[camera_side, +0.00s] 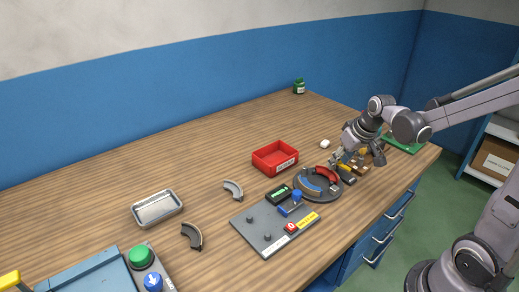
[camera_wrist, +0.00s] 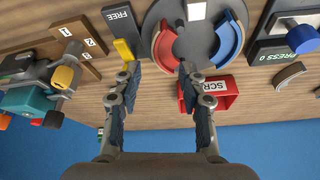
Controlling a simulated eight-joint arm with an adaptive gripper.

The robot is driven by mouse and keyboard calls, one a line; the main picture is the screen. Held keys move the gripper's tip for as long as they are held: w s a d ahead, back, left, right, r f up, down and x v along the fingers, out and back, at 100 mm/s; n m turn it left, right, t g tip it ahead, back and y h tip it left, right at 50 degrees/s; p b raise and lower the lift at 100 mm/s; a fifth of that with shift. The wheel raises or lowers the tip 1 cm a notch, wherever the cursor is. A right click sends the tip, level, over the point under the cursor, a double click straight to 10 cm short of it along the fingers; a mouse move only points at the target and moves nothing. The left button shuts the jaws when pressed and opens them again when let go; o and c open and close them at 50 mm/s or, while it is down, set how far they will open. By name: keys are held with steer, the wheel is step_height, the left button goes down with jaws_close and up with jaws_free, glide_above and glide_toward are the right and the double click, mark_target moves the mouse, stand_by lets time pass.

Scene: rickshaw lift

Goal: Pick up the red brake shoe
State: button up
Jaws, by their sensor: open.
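The red brake shoe (camera_side: 327,174) is a curved piece lying at the edge of a dark grey round plate (camera_side: 330,195). A blue brake shoe (camera_side: 310,187) lies on the same plate across from it. My gripper (camera_side: 358,162) is above the bench, to the right of the plate in the side view. In the wrist view my gripper (camera_wrist: 160,68) has its two fingers spread and nothing between them. The red brake shoe (camera_wrist: 164,46) shows just past the fingertips, between their lines. They look apart from it, but the exact height is unclear.
A red bin marked SCRAP (camera_wrist: 225,93) stands close by the plate. Numbered wooden blocks (camera_wrist: 80,45) and a dark FREE block (camera_wrist: 122,20) lie beside my gripper. A grey panel (camera_side: 265,232) with buttons, loose grey shoes (camera_side: 233,189) and a metal tray (camera_side: 157,208) are further left.

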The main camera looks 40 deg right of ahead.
mark_target(332, 173)
steer(key=shift+s+x, duration=0.15)
steer(key=shift+x, duration=1.2)
steer(key=shift+s+x, duration=0.15)
steer(key=shift+x, duration=1.25)
steer(key=shift+a+f, duration=0.1)
steer(key=shift+a, duration=0.15)
jaws_close()
